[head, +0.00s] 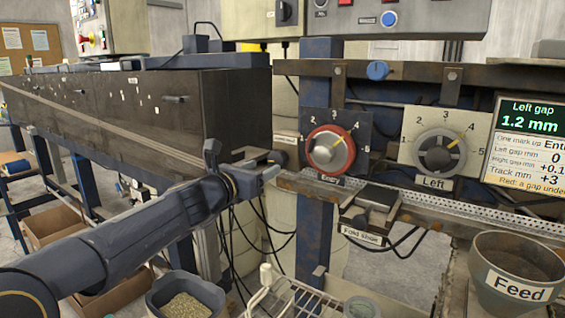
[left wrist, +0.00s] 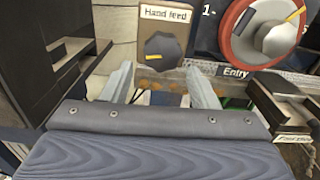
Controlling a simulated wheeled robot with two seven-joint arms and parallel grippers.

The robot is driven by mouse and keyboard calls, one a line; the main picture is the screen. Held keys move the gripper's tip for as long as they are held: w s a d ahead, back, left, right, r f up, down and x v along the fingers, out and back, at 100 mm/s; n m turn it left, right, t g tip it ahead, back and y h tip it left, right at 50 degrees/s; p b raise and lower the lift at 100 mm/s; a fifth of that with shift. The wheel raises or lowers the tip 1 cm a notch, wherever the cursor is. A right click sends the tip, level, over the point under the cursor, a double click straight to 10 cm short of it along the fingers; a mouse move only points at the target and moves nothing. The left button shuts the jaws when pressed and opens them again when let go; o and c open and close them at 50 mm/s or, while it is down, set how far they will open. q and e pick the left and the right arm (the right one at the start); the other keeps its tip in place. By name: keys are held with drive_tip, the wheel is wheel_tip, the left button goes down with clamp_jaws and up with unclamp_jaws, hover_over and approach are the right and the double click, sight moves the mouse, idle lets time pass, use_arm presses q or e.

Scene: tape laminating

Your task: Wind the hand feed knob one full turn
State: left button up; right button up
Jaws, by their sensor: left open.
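The hand feed knob (left wrist: 164,48) is a dark faceted knob with a yellow mark. In the left wrist view it sits on a small brown plate labelled "Hand feed", with the mark toward the lower left. In the head view the knob is mostly hidden around my left gripper (head: 268,168). In the left wrist view my left gripper (left wrist: 161,86) is open, its two fingers apart and pointing toward the plate. The knob shows beyond the fingertips, between them. I see no contact with it. My right gripper is not in view.
The red-ringed Entry dial (head: 330,150) is right of the hand feed plate, with the grey Left dial (head: 440,152) beyond it. A rail with a dark "Fold shoe" block (head: 376,196) runs below. A Feed cup (head: 515,270) stands at lower right. A long dark housing (head: 150,110) fills the left.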

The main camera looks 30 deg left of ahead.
sight(275, 163)
use_arm(q)
drive_tip(key=w, duration=0.7)
drive_tip(key=shift+d+p, duration=0.3)
drive_tip(key=shift+d, duration=0.05)
drive_tip(key=shift+c, duration=0.3)
drive_tip(key=c, duration=0.6)
drive_tip(key=shift+c, duration=0.2)
